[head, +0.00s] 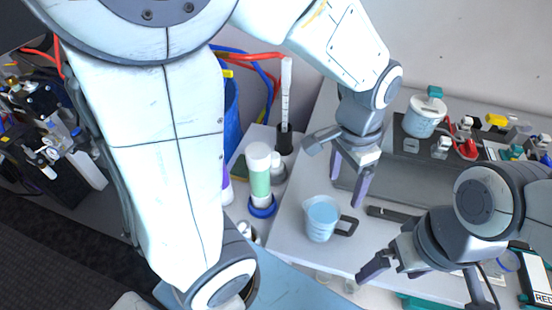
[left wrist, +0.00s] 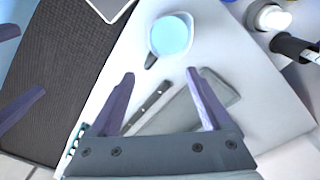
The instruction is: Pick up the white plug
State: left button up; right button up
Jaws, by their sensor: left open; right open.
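I cannot pick out the white plug with certainty. Small pale fittings (head: 441,147) sit on the dark platform at the right of the head view, and one of them may be it. My left gripper (head: 347,192) is open and empty, pointing down over the white table just behind a light-blue cup. In the left wrist view its two purple fingers (left wrist: 160,74) are apart with nothing between them. My right gripper (head: 420,289) is open at the lower right of the head view, fingers spread, no object seen between them.
The light-blue cup (head: 321,218) with a dark handle stands on the table (head: 290,240). A green-and-white bottle (head: 260,172) and a dark holder (head: 284,141) stand to its left. A flat dark bar (head: 392,214) lies near the cup.

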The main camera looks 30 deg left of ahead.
pick_arm(q)
jog(key=w+a+f, duration=0.3)
jog(key=w+a, duration=0.3)
jog(key=n+b, duration=0.1)
jog(key=b, duration=0.2)
send_near(274, 156)
jog(key=shift+d+f+y, duration=0.3)
jog(key=shift+d+f, duration=0.05)
jog(key=shift+d, duration=0.45)
jog(key=f, duration=0.2)
jog(key=f+p, duration=0.1)
jog(key=f, duration=0.1)
jog(key=shift+w+a+f, duration=0.1)
jog(key=shift+a+f, duration=0.15)
jog(key=f+p, duration=0.1)
jog(key=f, duration=0.3)
jog(key=shift+a+f+p, duration=0.25)
jog(key=shift+f+p, duration=0.15)
jog(key=shift+f, duration=0.5)
grip_shut()
pick_arm(e)
jog(key=shift+a+f, duration=0.15)
jog(key=shift+f, duration=0.3)
